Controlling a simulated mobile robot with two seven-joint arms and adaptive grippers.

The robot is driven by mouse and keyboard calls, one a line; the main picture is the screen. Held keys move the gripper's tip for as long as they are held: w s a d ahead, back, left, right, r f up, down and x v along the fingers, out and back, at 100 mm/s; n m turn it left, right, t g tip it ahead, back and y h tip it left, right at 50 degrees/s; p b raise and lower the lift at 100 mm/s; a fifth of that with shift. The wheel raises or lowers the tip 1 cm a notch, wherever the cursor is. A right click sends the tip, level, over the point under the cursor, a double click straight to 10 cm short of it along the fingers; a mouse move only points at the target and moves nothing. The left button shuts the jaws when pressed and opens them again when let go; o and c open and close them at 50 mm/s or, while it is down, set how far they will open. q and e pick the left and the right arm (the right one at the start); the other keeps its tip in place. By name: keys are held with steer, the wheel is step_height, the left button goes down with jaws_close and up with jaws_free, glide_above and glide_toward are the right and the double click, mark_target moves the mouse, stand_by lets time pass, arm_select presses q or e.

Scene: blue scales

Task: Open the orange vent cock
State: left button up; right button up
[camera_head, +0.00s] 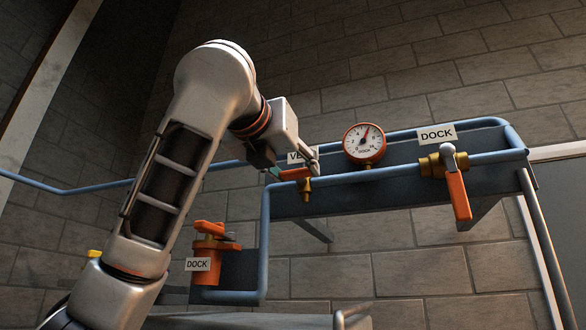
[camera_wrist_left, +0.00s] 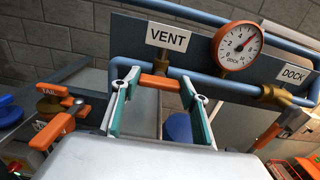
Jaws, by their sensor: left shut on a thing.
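The orange vent cock (camera_head: 295,174) sits on a brass fitting below the blue pipe, under the VENT label, which my gripper partly covers in the head view. Its orange handle lies roughly level. In the left wrist view the handle (camera_wrist_left: 160,81) spans the space between my two teal-lined fingers. My left gripper (camera_head: 291,170) is shut on this handle; it also shows in the left wrist view (camera_wrist_left: 161,90). The fingers hide part of the cock. My right gripper is not in view.
A round DOCK gauge (camera_head: 364,142) stands right of the vent. Farther right, a DOCK valve (camera_head: 457,185) has its orange handle hanging down. An orange DOCK fitting (camera_head: 212,250) stands at lower left. Blue pipes (camera_head: 400,170) frame the panel before a brick wall.

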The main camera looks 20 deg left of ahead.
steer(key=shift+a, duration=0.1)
arm_select(q)
steer(key=n+b, duration=0.2)
steer(key=shift+a+f+n, duration=0.1)
steer(key=shift+n, duration=0.3)
steer(key=shift+n+b, duration=0.4)
steer(key=shift+b, duration=0.05)
steer(key=n+b, duration=0.2)
steer(key=n, duration=0.1)
steer(key=shift+n, duration=0.4)
steer(key=n+b, duration=0.1)
steer(key=n, duration=0.1)
steer(key=shift+n, duration=0.3)
steer(key=n+b, duration=0.1)
steer(key=n, duration=0.2)
steer(key=shift+a+f+n, duration=0.1)
steer(key=shift+n, duration=0.2)
steer(key=n+b, duration=0.1)
steer(key=n, duration=0.3)
steer(key=shift+b, duration=0.35)
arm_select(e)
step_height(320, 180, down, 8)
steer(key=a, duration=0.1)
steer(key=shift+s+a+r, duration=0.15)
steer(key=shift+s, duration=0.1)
arm_select(q)
steer(key=o, duration=1.1)
